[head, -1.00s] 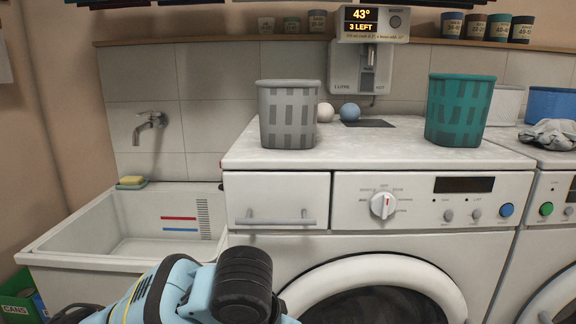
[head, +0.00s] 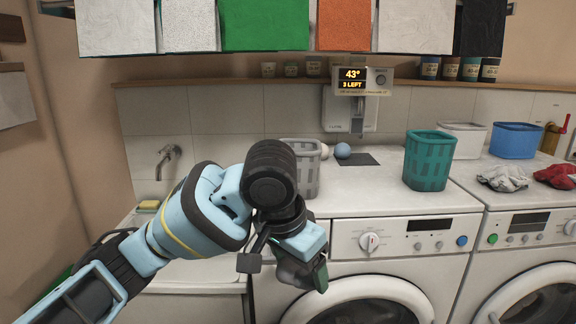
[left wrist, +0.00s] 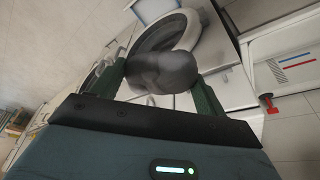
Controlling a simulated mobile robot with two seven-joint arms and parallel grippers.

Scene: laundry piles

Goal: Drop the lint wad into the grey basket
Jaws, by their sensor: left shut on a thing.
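My left gripper (head: 306,268) is in front of the washer's front, below the counter top. In the left wrist view its two green fingers (left wrist: 162,80) are shut on a rounded grey lump, the lint wad (left wrist: 165,68). In the head view a grey bit of the wad (head: 290,270) shows beside the fingers. The grey basket (head: 307,165) stands upright on the washer top, above and behind the gripper. My left arm hides its left and lower parts, and its inside cannot be made out. My right gripper is not in view.
A teal basket (head: 429,160) stands to the right on the washer top. A blue ball (head: 342,151) lies near the grey basket. A white tub (head: 462,140), a blue tub (head: 515,140), a grey cloth (head: 503,178) and a red cloth (head: 557,176) are further right. Hanging cloths (head: 264,22) are overhead.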

